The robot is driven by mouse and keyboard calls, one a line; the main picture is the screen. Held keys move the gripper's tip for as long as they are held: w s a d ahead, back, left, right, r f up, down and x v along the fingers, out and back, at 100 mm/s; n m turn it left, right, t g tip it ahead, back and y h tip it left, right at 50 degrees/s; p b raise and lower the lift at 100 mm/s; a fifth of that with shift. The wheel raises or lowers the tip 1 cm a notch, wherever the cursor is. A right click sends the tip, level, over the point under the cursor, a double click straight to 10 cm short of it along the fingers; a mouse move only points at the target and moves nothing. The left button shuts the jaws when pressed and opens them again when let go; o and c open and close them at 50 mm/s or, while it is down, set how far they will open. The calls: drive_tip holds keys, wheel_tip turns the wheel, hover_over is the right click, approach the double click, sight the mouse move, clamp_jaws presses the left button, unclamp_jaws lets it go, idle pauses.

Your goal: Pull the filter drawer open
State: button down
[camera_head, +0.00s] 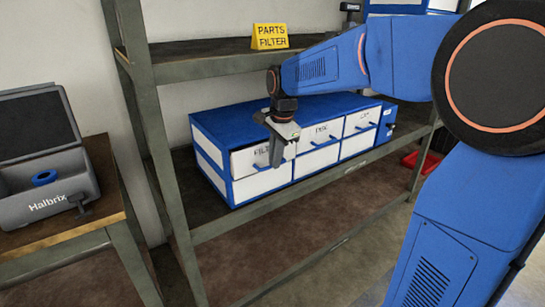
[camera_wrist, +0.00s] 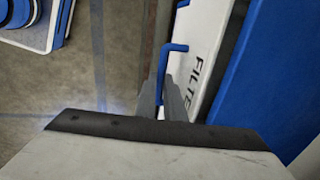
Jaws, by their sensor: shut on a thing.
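The filter drawer (camera_head: 246,162) is the left one in the front row of a blue and white drawer cabinet (camera_head: 222,122) on the shelf. Its white front carries a black FILTER label, partly covered by my gripper in the head view. My gripper (camera_head: 277,158) points down at this front. In the wrist view my gripper (camera_wrist: 168,98) is shut on the drawer's blue handle (camera_wrist: 173,48), which sticks out between the fingers. The white drawer front (camera_wrist: 203,45) lies just right of the fingers.
Two more labelled drawers (camera_head: 320,138) with blue handles sit to the right. A yellow PARTS FILTER sign (camera_head: 270,36) stands on the upper shelf. A grey shelf post (camera_head: 160,130) rises left of the cabinet. An open grey Halbrix case (camera_head: 45,190) lies on the left table.

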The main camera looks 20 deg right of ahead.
drive_tip(key=s+d, duration=0.2)
drive_tip(key=s, duration=0.5)
drive_tip(key=s+d, duration=0.3)
drive_tip(key=s, duration=0.5)
drive_tip(key=shift+s, duration=0.2)
drive_tip(key=c, duration=1.8)
unclamp_jaws()
drive_tip(key=shift+c, duration=0.2)
drive_tip(key=s+d+r, duration=0.1)
drive_tip(key=s+r, duration=0.2)
drive_tip(key=r, duration=1.4)
drive_tip(key=shift+s, duration=0.15)
